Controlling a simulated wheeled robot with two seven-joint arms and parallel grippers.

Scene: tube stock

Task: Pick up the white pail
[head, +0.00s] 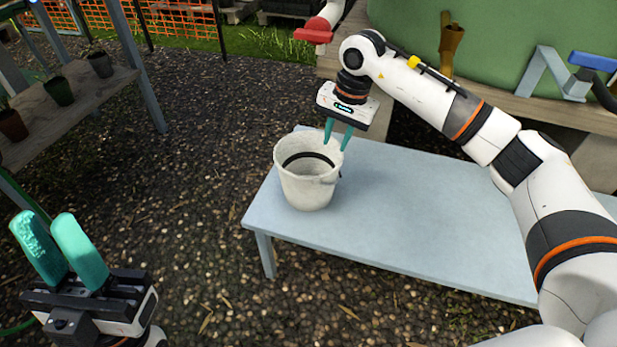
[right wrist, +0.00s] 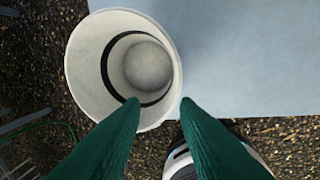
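The white pail (head: 306,185) stands upright near the left end of a pale blue table (head: 420,200). A dark band shows inside it. In the right wrist view the pail (right wrist: 85,75) is seen from above, with its rim close to the fingertips. My right gripper (head: 337,146) is open, pointing down over the pail's right rim. In the right wrist view its two green fingers (right wrist: 160,103) are apart with nothing held between them. I cannot tell if they touch the rim. My left gripper (head: 42,232) is at the lower left, fingers apart, empty and away from the table.
A wooden bench (head: 90,95) with dark pots (head: 58,91) stands at the left. A red object (head: 315,30) on a white pipe hangs at the top. The blue table is bare to the right of the pail. Gravel ground (head: 190,180) lies around.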

